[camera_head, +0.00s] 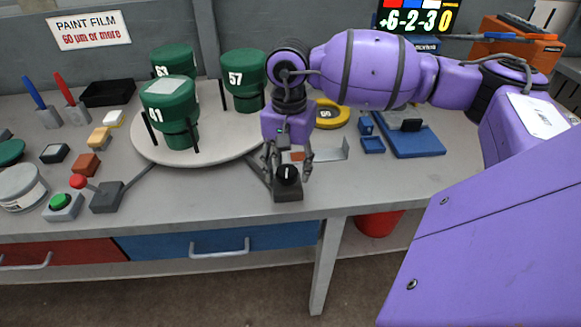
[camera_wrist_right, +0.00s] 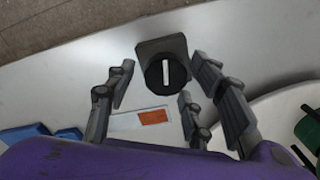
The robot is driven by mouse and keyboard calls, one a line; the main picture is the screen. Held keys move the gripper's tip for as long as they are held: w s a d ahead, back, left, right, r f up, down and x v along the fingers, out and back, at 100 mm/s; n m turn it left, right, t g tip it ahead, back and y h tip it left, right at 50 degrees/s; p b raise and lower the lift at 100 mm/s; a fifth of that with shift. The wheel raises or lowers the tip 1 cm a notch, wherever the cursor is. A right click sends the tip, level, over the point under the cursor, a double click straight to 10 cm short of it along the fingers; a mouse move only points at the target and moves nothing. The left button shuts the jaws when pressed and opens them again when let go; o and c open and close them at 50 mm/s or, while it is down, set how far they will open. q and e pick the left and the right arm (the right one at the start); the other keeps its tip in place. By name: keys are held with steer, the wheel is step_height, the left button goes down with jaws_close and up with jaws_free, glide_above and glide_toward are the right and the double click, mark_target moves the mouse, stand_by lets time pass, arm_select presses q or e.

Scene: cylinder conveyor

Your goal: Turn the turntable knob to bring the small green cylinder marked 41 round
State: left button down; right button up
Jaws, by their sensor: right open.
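The turntable (camera_head: 209,155) is a pale round disc carrying three green cylinders. The one marked 41 (camera_head: 170,108) stands at its front left, the one marked 57 (camera_head: 243,80) at the back right and the one marked 63 (camera_head: 172,60) at the back left. The black knob (camera_head: 288,175) with a white line sits on a small grey box in front of the turntable. In the right wrist view the knob (camera_wrist_right: 165,75) lies just beyond the fingers. My right gripper (camera_head: 287,165) is open, pointing down around or just above the knob; contact cannot be told. My left gripper is not in view.
Left of the turntable are a red-knobbed lever (camera_head: 78,182), a green button (camera_head: 62,202) and several small blocks. A yellow ring (camera_head: 332,113) and a blue tray (camera_head: 408,140) lie to the right. The table's front edge is close to the knob box.

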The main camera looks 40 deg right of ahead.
mark_target(290, 171)
step_height(290, 171, up, 12)
steer(key=shift+f, duration=0.15)
stand_by(0.3)
